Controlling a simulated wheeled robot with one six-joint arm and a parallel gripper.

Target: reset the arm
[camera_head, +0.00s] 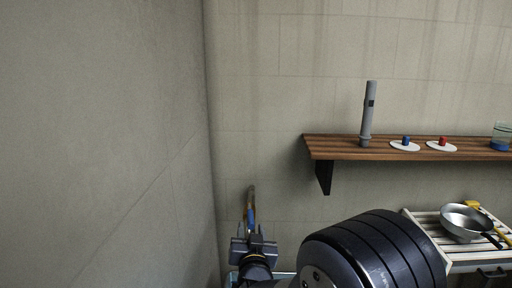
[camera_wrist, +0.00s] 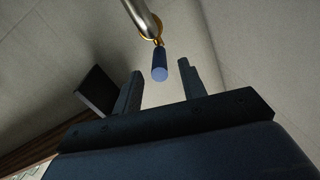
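My gripper (camera_head: 254,232) is low in the head view, near the corner of the walls. In the wrist view its two fingers (camera_wrist: 160,68) stand apart, and the gripper is open. A metal pipe-like piece (camera_wrist: 140,16) with an orange ring and a blue end (camera_wrist: 159,66) shows beyond the fingers, with the blue end in line with the gap. The fingers do not appear to touch it. The same piece shows just above my gripper in the head view (camera_head: 251,195). Its lower part is hidden there by the gripper.
A wooden shelf (camera_head: 325,147) carries a grey tube (camera_head: 368,112), two white discs (camera_head: 405,147) with blue and red knobs, and a jar (camera_head: 501,137). A slatted rack (camera_head: 424,221) at right holds a metal bowl (camera_head: 461,221) and yellow-and-black tools. A plain wall (camera_head: 110,150) stands close at left.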

